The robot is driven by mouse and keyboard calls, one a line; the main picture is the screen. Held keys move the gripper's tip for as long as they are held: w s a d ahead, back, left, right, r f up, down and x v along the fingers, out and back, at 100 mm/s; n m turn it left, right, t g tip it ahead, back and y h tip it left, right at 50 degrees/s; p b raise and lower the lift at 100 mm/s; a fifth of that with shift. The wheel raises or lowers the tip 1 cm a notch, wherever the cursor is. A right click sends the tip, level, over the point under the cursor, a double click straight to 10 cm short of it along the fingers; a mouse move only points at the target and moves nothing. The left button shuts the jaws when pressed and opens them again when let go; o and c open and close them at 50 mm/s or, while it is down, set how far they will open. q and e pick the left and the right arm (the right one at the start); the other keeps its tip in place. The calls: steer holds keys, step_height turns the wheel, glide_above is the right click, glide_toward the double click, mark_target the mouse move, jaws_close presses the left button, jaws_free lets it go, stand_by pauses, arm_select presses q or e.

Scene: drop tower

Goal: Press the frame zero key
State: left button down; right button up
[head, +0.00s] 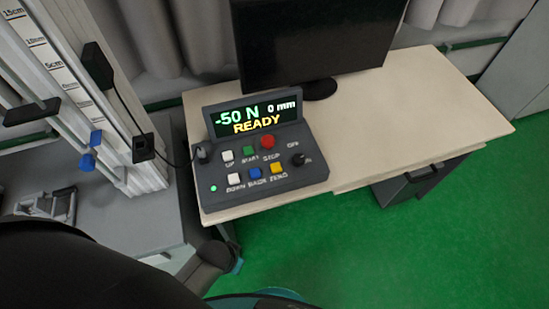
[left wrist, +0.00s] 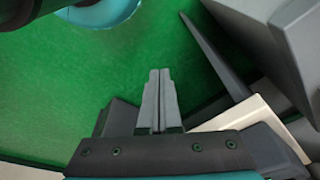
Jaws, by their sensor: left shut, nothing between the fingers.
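The dark control box (head: 262,193) sits on the pale desk in the head view. Its screen (head: 254,117) reads "-50 N", "0 mm" and "READY". The yellow key (head: 277,168) labelled ZERO is at the right end of the lower key row, beside the blue BACK key (head: 255,173). Nothing covers it. My left gripper (left wrist: 159,75) shows in the left wrist view, its two fingers together and empty above green floor. It is apart from the keys. In the head view I cannot make out its fingertips. My right gripper is in neither view.
Other keys are a white UP, green START, red STOP (head: 267,142) and white DOWN (head: 234,179), with a black knob (head: 298,160) at right. A monitor (head: 315,40) stands behind. A test frame (head: 75,80) is at left. The desk (head: 420,120) is clear at right.

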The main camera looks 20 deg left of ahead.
arm_select(q)
steer(key=w+d+r+m+t+p, duration=0.1)
steer(key=w+r+p, duration=0.2)
steer(key=r, duration=0.6)
steer(key=w+d+r+m+t+h+p, duration=0.1)
steer(key=w+r+p, duration=0.25)
steer(key=r, duration=0.65)
steer(key=w+d+r+m+t+p, duration=0.1)
steer(key=w+r+p, duration=0.25)
steer(key=r, duration=0.55)
steer(key=m+t+h, duration=0.2)
steer(key=m+t, duration=0.1)
steer(key=m, duration=0.5)
glide_above(272, 169)
step_height(272, 169, down, 6)
steer(key=shift+r+b, duration=0.25)
steer(key=shift+b, duration=0.05)
steer(key=shift+f, duration=0.1)
step_height(272, 169, down, 8)
steer(key=b, duration=0.7)
steer(key=shift+b, duration=0.35)
steer(key=shift+f+b, duration=0.35)
steer(key=shift+f, duration=0.1)
